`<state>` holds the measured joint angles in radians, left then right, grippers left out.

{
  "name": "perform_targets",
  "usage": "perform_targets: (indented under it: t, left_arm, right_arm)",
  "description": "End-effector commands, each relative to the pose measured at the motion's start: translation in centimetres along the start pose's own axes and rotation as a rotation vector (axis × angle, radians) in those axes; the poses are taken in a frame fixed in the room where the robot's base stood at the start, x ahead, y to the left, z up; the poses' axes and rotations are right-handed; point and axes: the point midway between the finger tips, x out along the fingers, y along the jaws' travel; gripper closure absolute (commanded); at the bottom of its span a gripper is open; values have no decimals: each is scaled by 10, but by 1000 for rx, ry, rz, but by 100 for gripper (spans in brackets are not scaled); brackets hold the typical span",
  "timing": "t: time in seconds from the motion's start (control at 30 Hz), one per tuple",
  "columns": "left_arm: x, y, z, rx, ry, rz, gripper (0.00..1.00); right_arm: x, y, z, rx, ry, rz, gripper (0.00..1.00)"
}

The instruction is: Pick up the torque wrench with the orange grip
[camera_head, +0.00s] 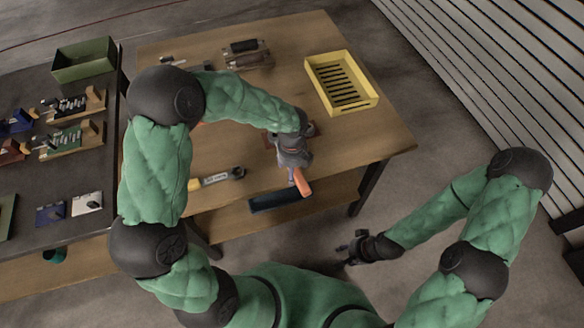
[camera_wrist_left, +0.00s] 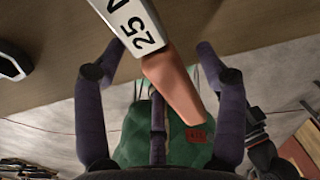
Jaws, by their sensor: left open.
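The torque wrench with the orange grip (camera_head: 301,181) lies at the table's front edge, its grip end pointing toward me. In the left wrist view its orange grip (camera_wrist_left: 176,88) and white label marked 25 N (camera_wrist_left: 137,28) sit between the fingers of my left gripper (camera_wrist_left: 160,50). The fingers are spread, with clear space on both sides of the grip. In the head view my left gripper (camera_head: 292,150) is over the wrench and hides most of its shaft and head. My right gripper (camera_head: 350,252) hangs empty off the table's front; its fingers look apart.
A second wrench with a yellow grip (camera_head: 194,184) lies left on the wooden table (camera_head: 225,150). A yellow crate (camera_head: 367,104) stands at the back right. A dark side table (camera_head: 80,195) holds small parts and a green bin (camera_head: 85,68).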

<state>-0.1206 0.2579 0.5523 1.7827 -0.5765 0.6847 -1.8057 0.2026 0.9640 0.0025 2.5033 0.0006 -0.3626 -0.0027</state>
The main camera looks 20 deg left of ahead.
Motion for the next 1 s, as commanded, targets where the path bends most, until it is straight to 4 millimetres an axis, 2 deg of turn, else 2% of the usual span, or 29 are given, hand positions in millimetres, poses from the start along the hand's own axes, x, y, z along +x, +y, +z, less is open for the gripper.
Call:
perform_targets:
  t: [0.17,0.2,0.4,0.43,0.47,0.77,0.87,1.0]
  left_arm:
    - [0,0,0,0,-1,-1,29]
    - [-1,0,0,0,-1,-1,32]
    - [-1,0,0,0,-1,-1,88]
    - [-1,0,0,0,-1,-1,96]
    - [-1,0,0,0,-1,-1,100]
    - [-3,-1,1,0,-2,-2,100]
    - [-11,-1,1,0,-3,-3,100]
    - [-35,-1,2,0,-5,-4,100]
  right_arm:
    - [-1,0,0,0,0,0,60]
    - [-1,0,0,0,0,0,60]
    - [-1,0,0,0,0,0,60]
    - [-1,0,0,0,0,0,60]
    - [-1,0,0,0,0,0,60]
    - [-2,-1,0,0,0,0,60]
    - [-6,-2,0,0,0,0,60]
    - [-18,-6,1,0,0,0,60]
